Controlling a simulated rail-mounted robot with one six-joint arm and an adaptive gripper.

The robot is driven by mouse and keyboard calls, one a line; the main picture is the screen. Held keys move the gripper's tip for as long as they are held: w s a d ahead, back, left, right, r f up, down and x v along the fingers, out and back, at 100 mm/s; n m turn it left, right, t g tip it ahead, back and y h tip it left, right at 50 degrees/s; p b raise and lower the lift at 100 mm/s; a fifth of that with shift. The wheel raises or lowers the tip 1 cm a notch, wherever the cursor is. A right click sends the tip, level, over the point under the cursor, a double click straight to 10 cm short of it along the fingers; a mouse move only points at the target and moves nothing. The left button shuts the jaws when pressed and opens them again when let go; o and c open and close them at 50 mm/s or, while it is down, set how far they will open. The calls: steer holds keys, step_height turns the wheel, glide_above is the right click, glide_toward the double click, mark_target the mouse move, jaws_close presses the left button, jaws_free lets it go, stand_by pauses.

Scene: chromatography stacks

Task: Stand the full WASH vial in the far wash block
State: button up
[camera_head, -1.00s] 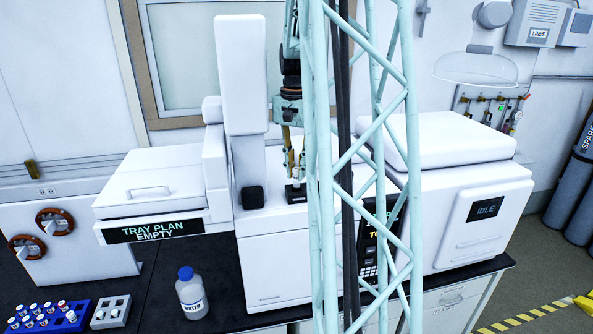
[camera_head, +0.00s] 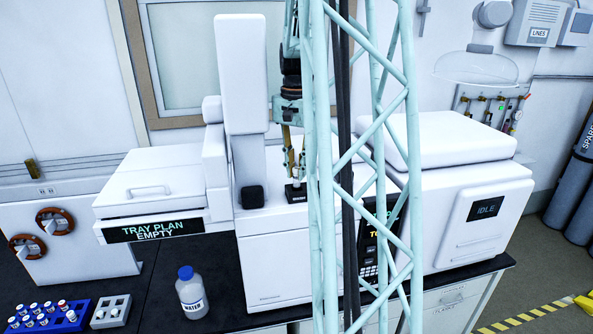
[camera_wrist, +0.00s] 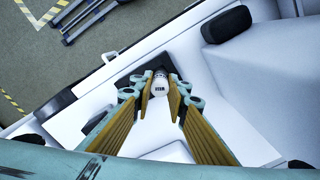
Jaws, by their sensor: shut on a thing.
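My gripper (camera_head: 294,172) hangs over the top of the white instrument in the head view, partly hidden behind my lattice column. In the wrist view my gripper (camera_wrist: 160,92) is shut on a small white-capped vial (camera_wrist: 160,87) with a dark-lettered label, too small to read. A dark block (camera_wrist: 131,77) lies just behind and beside the vial; in the head view a small black block (camera_head: 296,193) sits right below the fingertips. I cannot tell whether the vial stands in the block or is held just above it.
A white tower (camera_head: 241,75) rises close left of my gripper. A large white instrument marked IDLE (camera_head: 450,215) stands to the right. A blue rack of vials (camera_head: 78,318), a grey rack (camera_head: 124,318) and a WATER bottle (camera_head: 190,293) stand on the bench at front left.

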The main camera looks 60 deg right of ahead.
steer(key=shift+f+b, duration=1.15)
steer(key=shift+f, duration=0.8)
stand_by(0.6)
steer(key=o, duration=0.8)
steer(key=shift+o, duration=1.1)
steer(key=shift+o, duration=1.2)
steer(key=shift+r, duration=0.15)
steer(key=shift+r+p, duration=2.05)
steer(key=shift+r, duration=1.35)
